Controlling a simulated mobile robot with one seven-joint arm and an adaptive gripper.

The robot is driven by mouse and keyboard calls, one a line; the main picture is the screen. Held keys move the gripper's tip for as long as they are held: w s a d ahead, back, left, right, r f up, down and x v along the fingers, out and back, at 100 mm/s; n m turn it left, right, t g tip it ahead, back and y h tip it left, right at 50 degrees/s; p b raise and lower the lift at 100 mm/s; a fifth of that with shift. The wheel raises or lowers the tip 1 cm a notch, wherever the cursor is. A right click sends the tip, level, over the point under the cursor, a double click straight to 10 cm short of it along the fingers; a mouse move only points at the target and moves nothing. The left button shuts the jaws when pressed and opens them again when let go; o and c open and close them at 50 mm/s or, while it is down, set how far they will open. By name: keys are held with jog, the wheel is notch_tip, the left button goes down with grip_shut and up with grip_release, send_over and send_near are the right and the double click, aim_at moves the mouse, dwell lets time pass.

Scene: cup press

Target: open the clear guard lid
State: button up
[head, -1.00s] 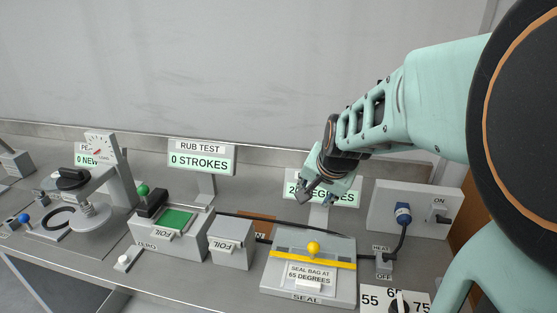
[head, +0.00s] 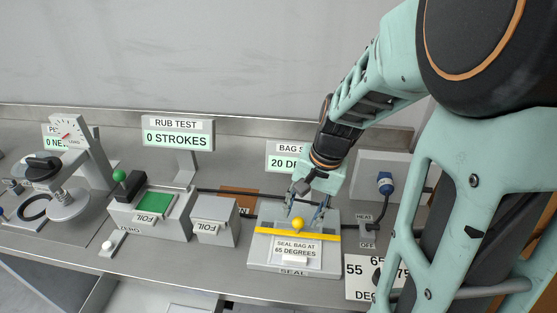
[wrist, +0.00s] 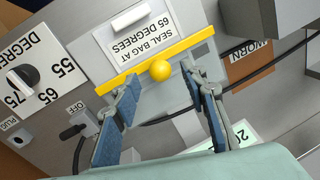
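The seal station (head: 257,262) has a yellow bar (head: 325,236) across it, with a yellow ball knob (head: 298,223) standing on the bar. I cannot make out clear lid panels separately from the grey plate; the bar and knob lie over it. My gripper (head: 306,211) is just above and behind the knob, pointing down. In the wrist view my gripper (wrist: 161,76) is open, its two blue-padded fingers apart. The yellow knob (wrist: 160,70) shows between and just beyond the fingertips, with no visible grip on it. The yellow bar (wrist: 188,52) runs across beyond the fingertips.
A heat switch (head: 367,227) and dial panel (head: 357,268) stand at right. A blue plug (head: 385,182) with a dark cable is behind them. A grey foil box (head: 213,222) and the rub test unit (head: 150,222) stand at left. A display (head: 283,157) is behind.

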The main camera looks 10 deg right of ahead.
jog(key=shift+w+a+f, duration=0.1)
jog(key=shift+a+f, duration=0.05)
jog(key=shift+f, duration=0.6)
jog(key=shift+w+a+f, duration=0.1)
jog(key=shift+f, duration=0.6)
jog(key=shift+c, duration=0.3)
grip_shut()
